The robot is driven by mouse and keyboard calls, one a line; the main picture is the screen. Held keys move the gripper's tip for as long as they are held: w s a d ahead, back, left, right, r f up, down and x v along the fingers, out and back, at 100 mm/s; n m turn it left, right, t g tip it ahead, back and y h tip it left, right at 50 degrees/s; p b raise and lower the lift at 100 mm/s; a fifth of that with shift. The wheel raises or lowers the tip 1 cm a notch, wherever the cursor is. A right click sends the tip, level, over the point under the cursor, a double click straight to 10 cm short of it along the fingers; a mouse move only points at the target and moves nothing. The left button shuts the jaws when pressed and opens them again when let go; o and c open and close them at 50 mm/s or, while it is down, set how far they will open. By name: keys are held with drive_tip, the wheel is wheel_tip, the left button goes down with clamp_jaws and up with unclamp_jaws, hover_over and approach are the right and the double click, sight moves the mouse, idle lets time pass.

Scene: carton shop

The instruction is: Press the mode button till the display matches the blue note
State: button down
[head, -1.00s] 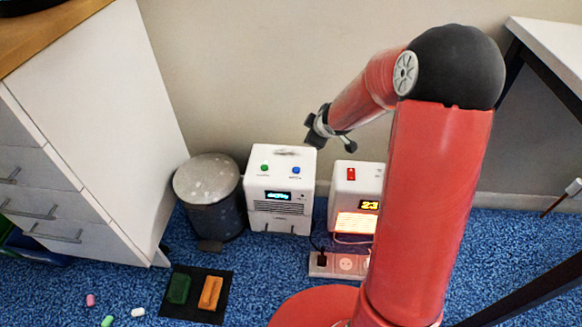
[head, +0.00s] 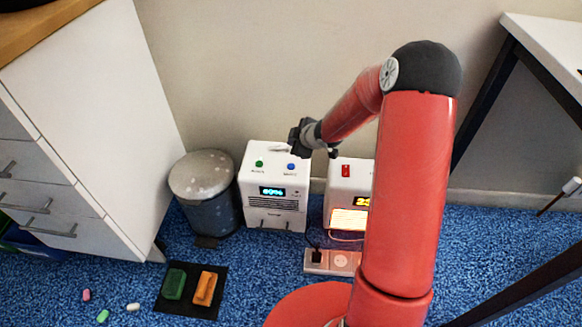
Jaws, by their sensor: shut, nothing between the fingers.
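A white box-shaped machine (head: 275,205) stands on the floor against the wall. Its front has a green button (head: 259,163), a blue button (head: 291,166) and a small display (head: 272,191) with glowing cyan characters. The button labels and the characters are too small to read surely, so I cannot tell which is the mode button. My gripper (head: 297,152) is shut and empty, at the machine's top right, close above the blue button in the picture. I cannot tell whether it touches the machine. I cannot make out a blue note.
A heater (head: 344,176) with a red switch and glowing front stands to the right, partly behind my arm. A power strip (head: 319,261) lies in front. A grey bin (head: 204,190) stands to the left. A dark mat (head: 189,309) holds a green and an orange block.

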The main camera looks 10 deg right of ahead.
sight(293, 168)
wheel_tip(293, 168, down, 8)
drive_tip(key=b, duration=0.7)
drive_tip(key=shift+f, duration=0.1)
drive_tip(key=shift+f, duration=0.15)
idle(1.4)
drive_tip(key=shift+f+b, duration=0.25)
drive_tip(key=shift+b, duration=0.1)
drive_tip(key=shift+f+b, duration=0.3)
drive_tip(key=shift+f, duration=0.05)
idle(0.6)
drive_tip(key=shift+r, duration=0.1)
drive_tip(key=shift+r+p, duration=0.7)
drive_tip(key=shift+p, duration=0.1)
drive_tip(key=shift+r, duration=0.1)
wheel_tip(293, 168, up, 5)
drive_tip(key=p, duration=0.5)
